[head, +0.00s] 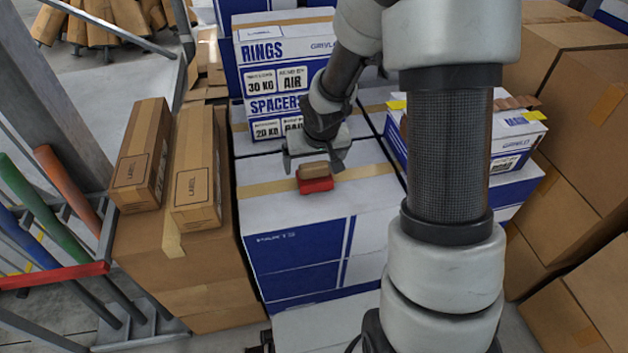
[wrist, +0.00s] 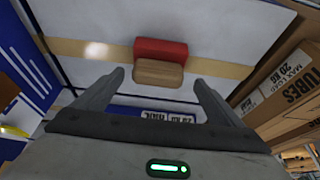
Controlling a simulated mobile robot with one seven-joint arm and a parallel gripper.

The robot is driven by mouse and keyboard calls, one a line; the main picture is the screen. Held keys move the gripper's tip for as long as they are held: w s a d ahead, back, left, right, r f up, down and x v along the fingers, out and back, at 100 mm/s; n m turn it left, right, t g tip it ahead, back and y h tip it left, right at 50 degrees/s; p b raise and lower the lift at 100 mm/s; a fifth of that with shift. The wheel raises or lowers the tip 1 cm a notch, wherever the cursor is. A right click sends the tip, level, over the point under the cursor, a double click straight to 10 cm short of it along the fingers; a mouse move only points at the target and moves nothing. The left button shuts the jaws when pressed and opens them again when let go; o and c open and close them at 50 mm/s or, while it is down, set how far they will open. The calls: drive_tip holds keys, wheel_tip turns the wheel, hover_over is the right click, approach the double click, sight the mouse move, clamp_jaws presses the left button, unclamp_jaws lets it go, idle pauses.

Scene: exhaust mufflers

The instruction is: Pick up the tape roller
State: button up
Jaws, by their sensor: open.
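The tape roller (head: 316,179) is a small block, red on one part and tan-brown on the other. It lies on top of a white and blue box (head: 300,212), over a strip of brown tape. In the wrist view the tape roller (wrist: 160,60) is ahead of the fingertips, with its tan part nearer to them. My gripper (head: 316,166) is open and empty, close above and behind the tape roller. In the wrist view my gripper (wrist: 158,80) has its fingers spread wider than the tape roller, which is not between them.
Stacked blue and white boxes (head: 272,80) stand behind my gripper. Two long brown cartons (head: 198,170) lie on a brown box at the left. Another white box (head: 510,150) and large brown boxes (head: 590,120) are at the right. Coloured rails (head: 50,215) are at the far left.

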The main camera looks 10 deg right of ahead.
sight(313, 172)
drive_tip(key=b+x, duration=0.1)
drive_tip(key=x, duration=0.1)
drive_tip(key=b+x, duration=0.1)
drive_tip(key=x, duration=0.2)
drive_tip(key=shift+s+d+f, duration=0.2)
drive_tip(key=shift+f, duration=0.05)
drive_tip(key=shift+w+f, duration=0.25)
drive_tip(key=shift+f, duration=0.15)
drive_tip(key=shift+c, duration=0.2)
drive_tip(key=shift+r, duration=0.15)
drive_tip(key=c, duration=1.3)
